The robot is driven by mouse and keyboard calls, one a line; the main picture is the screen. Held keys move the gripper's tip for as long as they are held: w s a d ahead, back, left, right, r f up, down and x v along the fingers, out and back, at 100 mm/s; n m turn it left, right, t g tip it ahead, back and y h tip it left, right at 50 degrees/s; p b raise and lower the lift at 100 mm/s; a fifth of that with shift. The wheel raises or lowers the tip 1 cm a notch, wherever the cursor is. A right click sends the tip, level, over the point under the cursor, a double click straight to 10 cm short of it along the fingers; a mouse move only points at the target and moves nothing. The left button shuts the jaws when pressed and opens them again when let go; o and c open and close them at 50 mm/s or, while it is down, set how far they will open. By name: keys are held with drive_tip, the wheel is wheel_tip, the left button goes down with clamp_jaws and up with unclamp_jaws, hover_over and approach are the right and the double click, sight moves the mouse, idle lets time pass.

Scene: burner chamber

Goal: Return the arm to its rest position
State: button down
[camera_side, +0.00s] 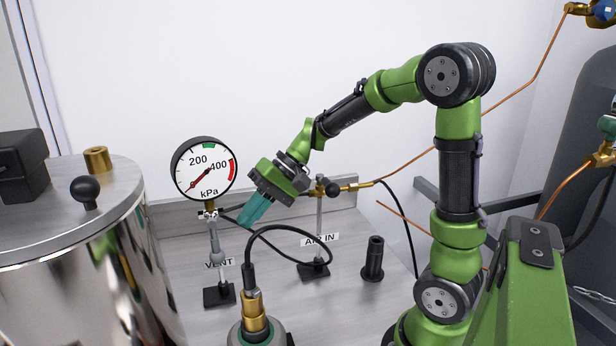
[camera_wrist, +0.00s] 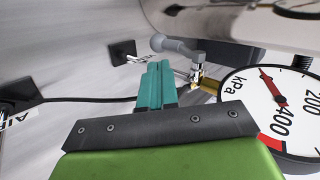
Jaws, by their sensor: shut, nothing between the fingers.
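My gripper (camera_side: 252,211) has teal fingers and hangs from the green and black arm, tilted down to the left. In the side view it is to the lower right of the pressure gauge and above the bench, with the upper arm bent over from the right. In the wrist view my gripper (camera_wrist: 155,84) has its two teal fingers together with nothing between them. The fingertips point toward the vent valve's grey handle (camera_wrist: 172,43); I cannot tell how large the gap is.
A round kPa gauge (camera_side: 204,169) stands over the VENT valve (camera_side: 216,250). The AIR IN valve (camera_side: 319,230) with its black knob is right of my gripper. A steel chamber (camera_side: 70,260) fills the left. A black hose (camera_side: 285,231) loops below; a black post (camera_side: 374,260) stands on the bench.

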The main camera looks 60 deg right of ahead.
drive_tip(key=s+a+r+n+t+h, duration=0.1)
drive_tip(key=s+a+r+h, duration=0.1)
drive_tip(key=s, duration=0.5)
drive_tip(key=s+a+r+n+t+h, duration=0.1)
drive_tip(key=s+a+r+h, duration=0.1)
drive_tip(key=s, duration=0.5)
drive_tip(key=shift+r+n+h, duration=0.15)
drive_tip(key=shift+n+h, duration=0.25)
drive_tip(key=shift+h, duration=0.4)
